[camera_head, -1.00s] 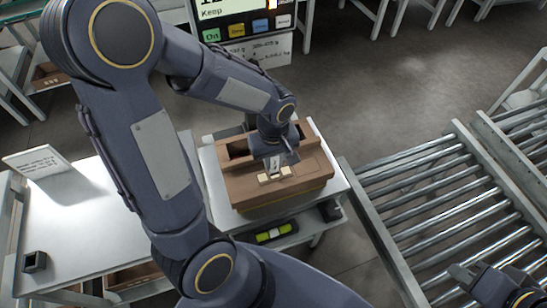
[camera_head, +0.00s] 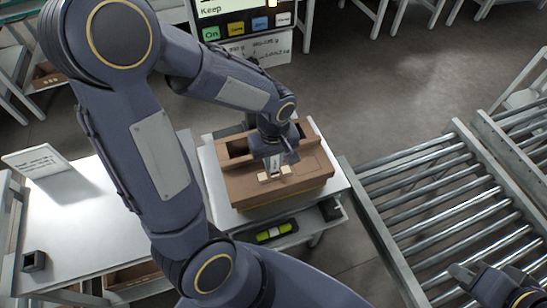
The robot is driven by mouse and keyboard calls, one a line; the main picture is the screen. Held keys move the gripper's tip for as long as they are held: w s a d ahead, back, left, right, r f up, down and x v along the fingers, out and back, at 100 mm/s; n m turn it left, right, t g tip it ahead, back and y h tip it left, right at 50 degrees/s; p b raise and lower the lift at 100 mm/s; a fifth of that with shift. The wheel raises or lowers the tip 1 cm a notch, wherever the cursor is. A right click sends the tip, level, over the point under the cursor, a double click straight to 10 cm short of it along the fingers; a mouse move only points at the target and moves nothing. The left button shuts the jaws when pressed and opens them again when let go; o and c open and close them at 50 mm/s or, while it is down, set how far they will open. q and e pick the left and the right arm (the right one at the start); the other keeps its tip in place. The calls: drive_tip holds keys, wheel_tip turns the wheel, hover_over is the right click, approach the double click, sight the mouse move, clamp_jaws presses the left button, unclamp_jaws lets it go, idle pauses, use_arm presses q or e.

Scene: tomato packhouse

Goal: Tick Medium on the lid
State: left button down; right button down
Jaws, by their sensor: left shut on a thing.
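The brown carton (camera_head: 310,165) with its lid sits on a white-topped stand in the middle of the view. Small pale patches (camera_head: 285,171) show on the lid; I cannot read any word or tick there. My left gripper (camera_head: 272,167) points down over the lid, right at these patches. It is shut on a small pale, upright thing, mostly hidden by the fingers; I cannot tell whether its lower end touches the lid. My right gripper (camera_head: 468,280) is at the lower right corner, away from the carton, and its opening is unclear.
A roller conveyor (camera_head: 415,185) runs on the right. A screen with coloured buttons (camera_head: 240,20) stands behind the carton. A white table (camera_head: 80,215) with a sign (camera_head: 35,160) and a small dark cup (camera_head: 34,261) is on the left. A yellow-green object (camera_head: 274,232) lies below the carton.

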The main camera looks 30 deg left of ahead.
use_arm(q)
drive_tip(key=shift+f+b, duration=0.45)
drive_tip(key=shift+f, duration=0.05)
idle(0.4)
drive_tip(key=shift+w, duration=0.55)
drive_tip(key=shift+s, duration=0.6)
idle(0.4)
drive_tip(key=shift+w, duration=0.6)
drive_tip(key=shift+s, duration=0.15)
idle(0.5)
drive_tip(key=shift+r, duration=0.1)
drive_tip(key=shift+r+p, duration=2.4)
drive_tip(key=shift+r, duration=0.55)
